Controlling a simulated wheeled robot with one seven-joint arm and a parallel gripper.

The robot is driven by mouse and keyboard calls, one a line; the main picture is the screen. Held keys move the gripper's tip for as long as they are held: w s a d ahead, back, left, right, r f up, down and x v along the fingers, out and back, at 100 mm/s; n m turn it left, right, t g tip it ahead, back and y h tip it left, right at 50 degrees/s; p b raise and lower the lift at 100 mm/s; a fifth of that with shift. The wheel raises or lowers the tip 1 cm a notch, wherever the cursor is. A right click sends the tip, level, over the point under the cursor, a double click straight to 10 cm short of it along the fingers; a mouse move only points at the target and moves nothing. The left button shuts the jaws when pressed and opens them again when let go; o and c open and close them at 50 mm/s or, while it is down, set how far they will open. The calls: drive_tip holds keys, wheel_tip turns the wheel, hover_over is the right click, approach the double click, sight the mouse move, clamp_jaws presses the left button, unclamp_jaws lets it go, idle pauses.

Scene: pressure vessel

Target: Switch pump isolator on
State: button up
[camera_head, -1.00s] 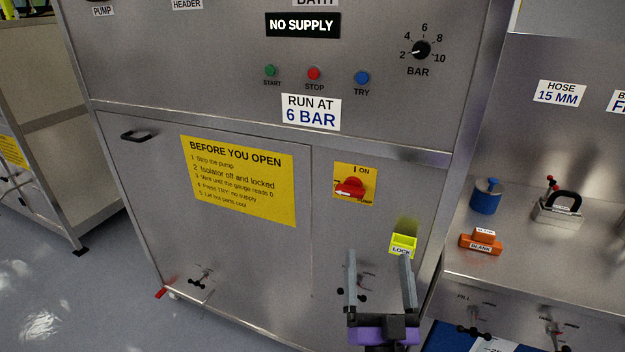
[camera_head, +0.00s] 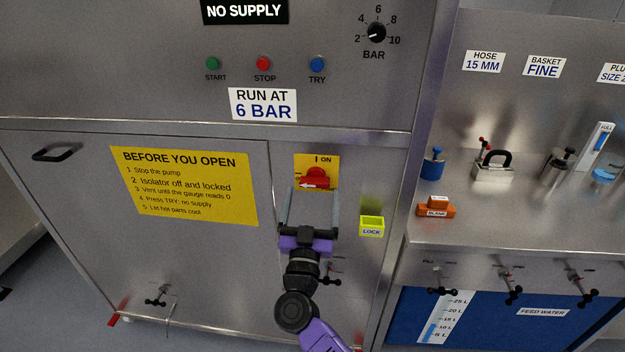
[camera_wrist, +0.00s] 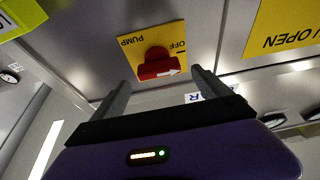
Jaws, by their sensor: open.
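The pump isolator is a red rotary handle (camera_head: 315,180) on a yellow plate (camera_head: 328,160) on the cabinet front. Its white arrow points left, while the ON mark is at the plate's top. In the wrist view the red handle (camera_wrist: 158,66) shows upside down, with OFF and PUMP on its plate. My gripper (camera_head: 311,195) is open and empty, its two fingers pointing up at the handle from just below. In the wrist view the fingers (camera_wrist: 160,88) stand on either side of the handle's line. I cannot tell whether they touch it. The plate's lower part is partly hidden.
A yellow-green LOCK box (camera_head: 371,226) sits on the cabinet to the right of my gripper. A door handle (camera_head: 54,154) and small valves (camera_head: 158,295) protrude from the cabinet. A bench (camera_head: 520,215) with an orange blank (camera_head: 436,207) and a padlock-like item (camera_head: 493,165) stands right.

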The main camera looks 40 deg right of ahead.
sight(314, 185)
drive_tip(key=shift+x, duration=2.55)
drive_tip(key=c, duration=1.4)
